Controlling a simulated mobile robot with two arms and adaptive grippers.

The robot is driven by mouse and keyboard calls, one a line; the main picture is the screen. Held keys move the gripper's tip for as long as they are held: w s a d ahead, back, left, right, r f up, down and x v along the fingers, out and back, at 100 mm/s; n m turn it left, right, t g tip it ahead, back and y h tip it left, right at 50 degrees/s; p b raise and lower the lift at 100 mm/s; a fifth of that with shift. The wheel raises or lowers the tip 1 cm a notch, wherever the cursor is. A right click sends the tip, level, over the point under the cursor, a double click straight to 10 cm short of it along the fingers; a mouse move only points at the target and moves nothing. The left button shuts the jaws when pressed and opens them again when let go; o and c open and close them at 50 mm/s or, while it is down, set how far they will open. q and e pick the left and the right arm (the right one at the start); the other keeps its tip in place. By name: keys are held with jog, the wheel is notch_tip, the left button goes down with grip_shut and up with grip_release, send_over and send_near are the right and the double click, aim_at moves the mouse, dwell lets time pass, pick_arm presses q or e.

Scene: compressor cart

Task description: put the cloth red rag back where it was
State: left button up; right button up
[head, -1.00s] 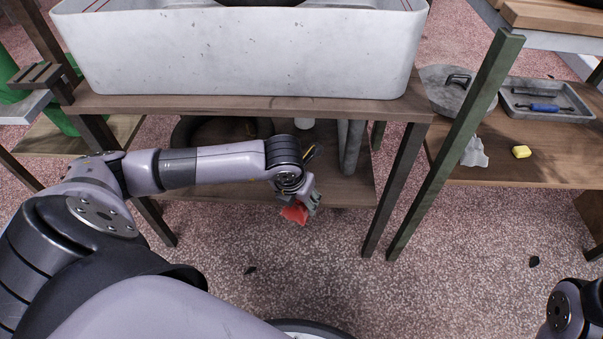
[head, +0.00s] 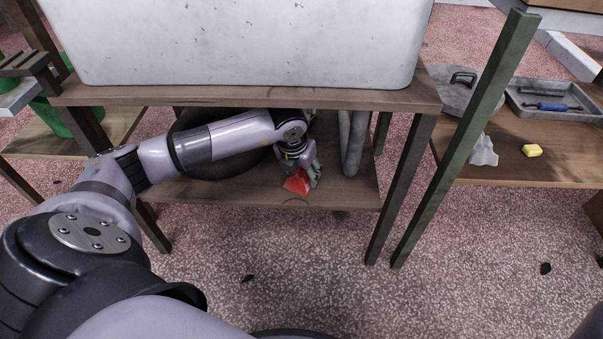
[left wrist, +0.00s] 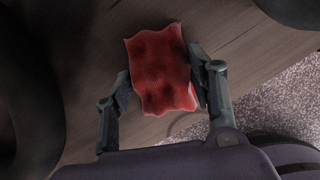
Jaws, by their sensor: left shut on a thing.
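The red rag (head: 297,182) is a small square of cloth. It is between the fingers of my left gripper (head: 304,177), which is shut on it over the lower shelf (head: 230,189) under the white basin. In the left wrist view the rag (left wrist: 160,72) spans the space between the two fingers of the gripper (left wrist: 160,84), above the brown wood of the shelf (left wrist: 85,125). I cannot tell whether the rag touches the shelf. My right gripper is not in view.
A dark tire-like ring (head: 215,160) lies on the shelf behind my left arm. A grey pipe (head: 353,142) stands on the right of the shelf. The upper board (head: 250,97) with the white basin (head: 240,45) is close above my arm.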

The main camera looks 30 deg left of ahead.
pick_arm(q)
jog(key=shift+f, duration=0.1)
jog(key=o, duration=1)
